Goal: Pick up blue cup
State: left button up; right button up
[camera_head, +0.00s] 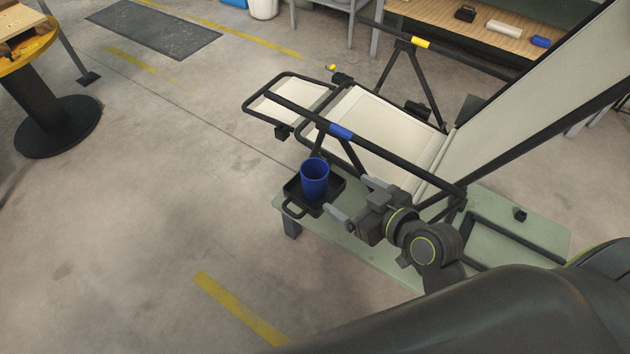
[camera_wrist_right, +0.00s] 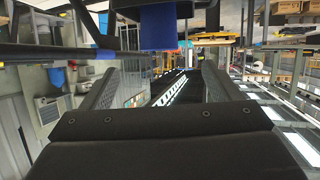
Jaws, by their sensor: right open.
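The blue cup (camera_head: 314,180) stands upright in a small black tray (camera_head: 293,207) on the left end of a pale green bench. My right gripper (camera_head: 352,200) is open and empty, just right of the cup, with its fingers pointing toward it. The cup and fingers look apart. My left gripper is out of view.
The folding lounger (camera_head: 385,135) with black rails and cream panels stands close behind the cup and my right arm. The pale green bench (camera_head: 375,262) lies under the tray. A round table (camera_head: 22,55) stands far left.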

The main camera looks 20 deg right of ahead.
aim_at(307, 169)
jog(key=p+x, duration=0.1)
jog(key=x, duration=1.2)
jog(key=shift+w+f, duration=0.15)
jog(key=shift+w, duration=0.15)
jog(key=c, duration=1.1)
jog(key=shift+o, duration=0.2)
